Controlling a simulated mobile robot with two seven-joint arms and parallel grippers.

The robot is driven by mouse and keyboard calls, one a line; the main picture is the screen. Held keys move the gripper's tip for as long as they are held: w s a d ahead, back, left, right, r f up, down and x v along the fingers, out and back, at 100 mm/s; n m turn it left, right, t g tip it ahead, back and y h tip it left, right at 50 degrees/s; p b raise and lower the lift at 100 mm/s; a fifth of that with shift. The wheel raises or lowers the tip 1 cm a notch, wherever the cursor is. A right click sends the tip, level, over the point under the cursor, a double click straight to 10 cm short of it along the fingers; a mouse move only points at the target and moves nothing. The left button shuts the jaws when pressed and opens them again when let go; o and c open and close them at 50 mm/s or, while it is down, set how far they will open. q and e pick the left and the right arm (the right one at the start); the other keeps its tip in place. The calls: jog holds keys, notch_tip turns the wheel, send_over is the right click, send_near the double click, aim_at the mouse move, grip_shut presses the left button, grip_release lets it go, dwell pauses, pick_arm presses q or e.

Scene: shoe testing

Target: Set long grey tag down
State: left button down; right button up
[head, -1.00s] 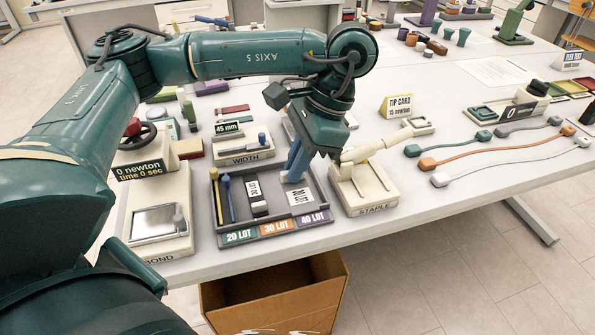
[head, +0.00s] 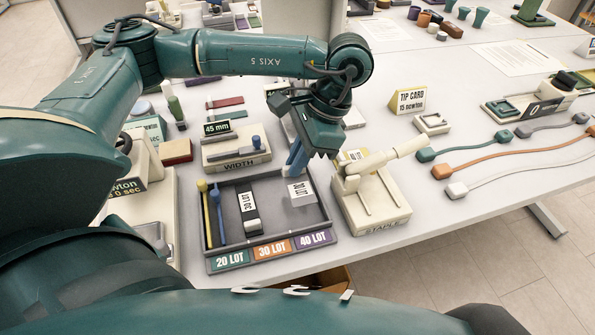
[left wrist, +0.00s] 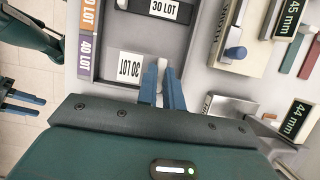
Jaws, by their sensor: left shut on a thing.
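My left gripper (head: 297,158) points down over the right part of the sorting tray (head: 215,245), above its 40 LOT compartment. It is shut on the long grey tag (head: 304,202), which has a white lettered label. In the left wrist view a pale part of the tag (left wrist: 161,70) is between the blue fingertips, and the label is beside them. I cannot tell whether the tag touches the tray floor. A black tag with a 30 LOT label (head: 246,202) lies in the middle compartment. My right gripper (left wrist: 22,103) shows only at the left wrist view's edge, its fingers apart.
A cream stapler (head: 372,205) stands close to the tray's right side. The WIDTH gauge (head: 235,157) stands behind the tray. Yellow and blue sticks (head: 207,215) lie in the left compartment.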

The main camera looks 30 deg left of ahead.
pick_arm(q)
notch_tip(320, 180, down, 4)
jog(key=shift+r, duration=0.1)
pick_arm(e)
jog(key=shift+d+f, duration=0.15)
jog(key=shift+w, duration=0.1)
pick_arm(q)
jog(key=shift+f, duration=0.3)
jog(key=c, duration=1.5)
grip_release()
jog(key=shift+r, duration=0.1)
jog(key=shift+c, duration=0.2)
pick_arm(e)
jog(key=shift+w+r, duration=0.2)
jog(key=shift+r, duration=0.15)
